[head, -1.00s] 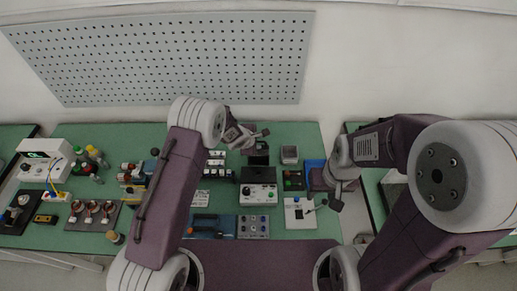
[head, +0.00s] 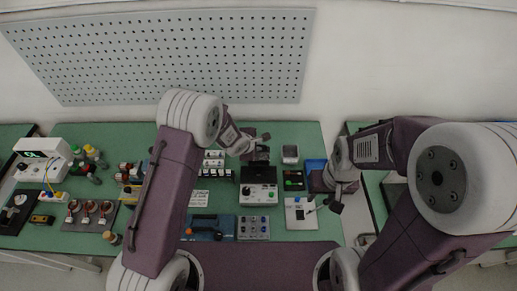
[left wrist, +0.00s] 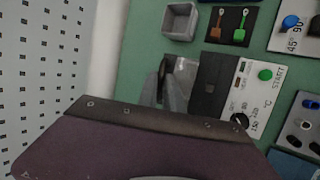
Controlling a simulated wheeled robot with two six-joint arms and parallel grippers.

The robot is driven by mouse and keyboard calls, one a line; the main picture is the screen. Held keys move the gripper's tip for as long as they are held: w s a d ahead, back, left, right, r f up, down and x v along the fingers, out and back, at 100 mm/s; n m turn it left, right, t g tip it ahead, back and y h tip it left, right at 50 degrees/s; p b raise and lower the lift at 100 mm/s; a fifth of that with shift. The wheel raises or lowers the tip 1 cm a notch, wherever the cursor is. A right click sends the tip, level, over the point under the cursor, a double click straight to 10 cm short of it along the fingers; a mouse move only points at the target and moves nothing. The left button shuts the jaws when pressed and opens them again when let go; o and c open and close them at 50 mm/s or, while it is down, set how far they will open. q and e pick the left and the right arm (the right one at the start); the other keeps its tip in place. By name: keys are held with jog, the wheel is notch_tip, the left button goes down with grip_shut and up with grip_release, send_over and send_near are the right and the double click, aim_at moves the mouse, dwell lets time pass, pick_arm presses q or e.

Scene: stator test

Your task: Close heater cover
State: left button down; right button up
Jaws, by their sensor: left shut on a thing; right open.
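The heater (head: 258,194) stands on the green bench, with a white control panel in front and a dark top behind it. The left wrist view shows its panel (left wrist: 256,88) with a green START button and a temperature knob. My left gripper (head: 258,148) is at the heater's back edge, shut on what looks like the heater cover; the gripped part is largely hidden. Its grey fingers show in the left wrist view (left wrist: 168,92), beside a grey plate and the dark top. The cover's exact angle is unclear. My right gripper (head: 340,196) is open and empty, right of the heater.
A grey open box (head: 290,154) stands right of my left gripper. A black pad with coloured tags (head: 293,180) and a white switch panel (head: 300,213) lie right of the heater. A vial rack (head: 214,165) is on its left. The pegboard (head: 170,55) is behind.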

pick_arm(q)
jog(key=shift+s+r, duration=0.1)
jog(key=shift+s, duration=1.25)
jog(key=s, duration=0.2)
jog(key=b, duration=0.1)
jog(key=shift+s+f, duration=0.25)
jog(key=shift+s, duration=0.15)
